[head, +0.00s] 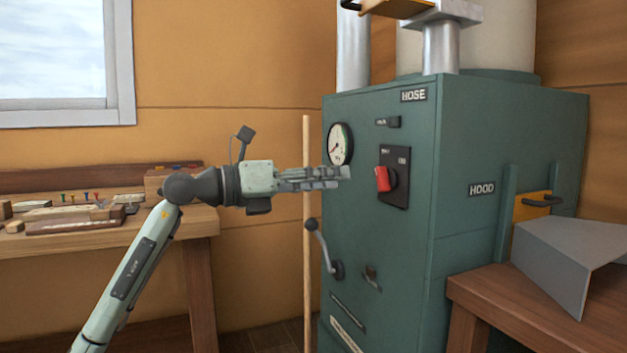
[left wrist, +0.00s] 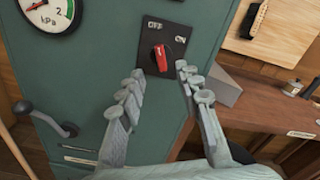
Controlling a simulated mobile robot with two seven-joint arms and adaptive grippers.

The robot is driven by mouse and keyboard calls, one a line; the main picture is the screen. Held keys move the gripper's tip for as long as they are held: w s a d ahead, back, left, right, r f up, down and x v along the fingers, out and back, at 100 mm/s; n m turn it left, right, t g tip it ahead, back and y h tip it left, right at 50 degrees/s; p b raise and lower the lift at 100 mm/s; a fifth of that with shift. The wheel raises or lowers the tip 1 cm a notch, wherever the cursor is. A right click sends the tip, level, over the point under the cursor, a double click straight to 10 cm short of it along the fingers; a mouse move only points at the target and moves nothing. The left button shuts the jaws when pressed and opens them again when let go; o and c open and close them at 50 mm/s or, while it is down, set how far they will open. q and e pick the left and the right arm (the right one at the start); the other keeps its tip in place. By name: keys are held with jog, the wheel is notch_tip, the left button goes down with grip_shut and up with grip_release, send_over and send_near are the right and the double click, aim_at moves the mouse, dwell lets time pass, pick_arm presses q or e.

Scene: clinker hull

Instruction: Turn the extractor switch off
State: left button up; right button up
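The extractor switch (head: 383,179) is a red knob on a black plate on the front of the green cabinet (head: 460,150). In the left wrist view the red knob (left wrist: 160,57) sits under the labels OFF, at upper left, and ON, at right. I cannot tell for sure which label it points to. My left gripper (head: 345,173) is level with the knob, a little left of it in the head view. In the left wrist view its two fingers (left wrist: 160,73) are apart with nothing between them, the fingertips just below the knob. My right gripper is not in view.
A gauge (head: 340,144) sits left of the switch, and a crank handle (head: 325,250) juts out below. A wooden pole (head: 307,230) stands beside the cabinet. A workbench (head: 200,225) with tools is at left, a brown table (head: 500,300) with a grey sheet-metal piece (head: 570,255) at right.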

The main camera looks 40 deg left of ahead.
pick_arm(q)
jog(key=shift+v, duration=1.5)
